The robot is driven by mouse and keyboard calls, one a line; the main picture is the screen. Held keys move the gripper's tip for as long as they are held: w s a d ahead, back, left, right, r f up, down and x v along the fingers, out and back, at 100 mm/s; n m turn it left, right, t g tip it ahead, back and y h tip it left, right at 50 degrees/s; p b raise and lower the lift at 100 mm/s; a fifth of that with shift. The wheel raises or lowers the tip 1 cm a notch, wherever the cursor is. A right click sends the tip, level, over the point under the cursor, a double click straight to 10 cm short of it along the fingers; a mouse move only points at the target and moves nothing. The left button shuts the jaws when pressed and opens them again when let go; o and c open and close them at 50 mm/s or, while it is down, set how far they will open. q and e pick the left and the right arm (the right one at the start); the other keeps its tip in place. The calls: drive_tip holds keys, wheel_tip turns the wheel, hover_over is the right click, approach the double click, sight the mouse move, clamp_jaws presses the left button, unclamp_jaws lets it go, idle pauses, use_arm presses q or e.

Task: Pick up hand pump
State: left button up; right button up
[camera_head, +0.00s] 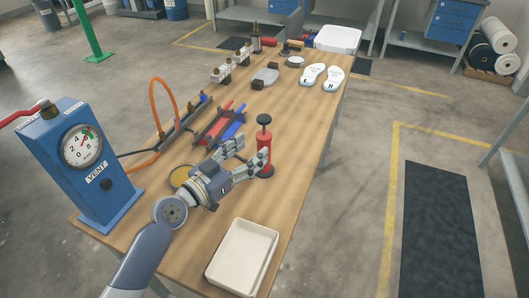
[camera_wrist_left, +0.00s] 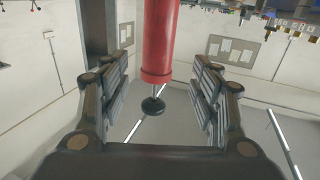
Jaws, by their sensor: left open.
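The hand pump (camera_head: 264,150) is a red cylinder with a black knob on top and a dark base. It stands upright on the wooden table (camera_head: 285,125) near its right edge. My left gripper (camera_head: 252,154) is open, with its fingers reaching to the pump. In the left wrist view the red pump body (camera_wrist_left: 160,45) shows between the two spread fingers (camera_wrist_left: 157,95), with clear gaps on both sides. The pump's black knob (camera_wrist_left: 153,105) shows there below the red body. My right gripper is not in view.
A blue gauge box (camera_head: 85,165) marked VENT stands at the left edge. A cream tray (camera_head: 243,258) lies at the front. A rack with red and blue tools (camera_head: 220,125) is behind the gripper. White insoles (camera_head: 312,76) lie farther back. The table right of the rack is mostly clear.

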sight(259, 146)
use_arm(q)
drive_tip(key=p+x, duration=0.1)
drive_tip(key=x, duration=0.4)
drive_tip(key=shift+d+f, duration=0.1)
drive_tip(key=shift+d, duration=0.15)
drive_tip(key=shift+w+d+p, duration=0.2)
drive_tip(key=shift+p, duration=0.1)
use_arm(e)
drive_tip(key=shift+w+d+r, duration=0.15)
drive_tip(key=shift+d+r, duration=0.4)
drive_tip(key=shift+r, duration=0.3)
use_arm(q)
drive_tip(key=c, duration=1.4)
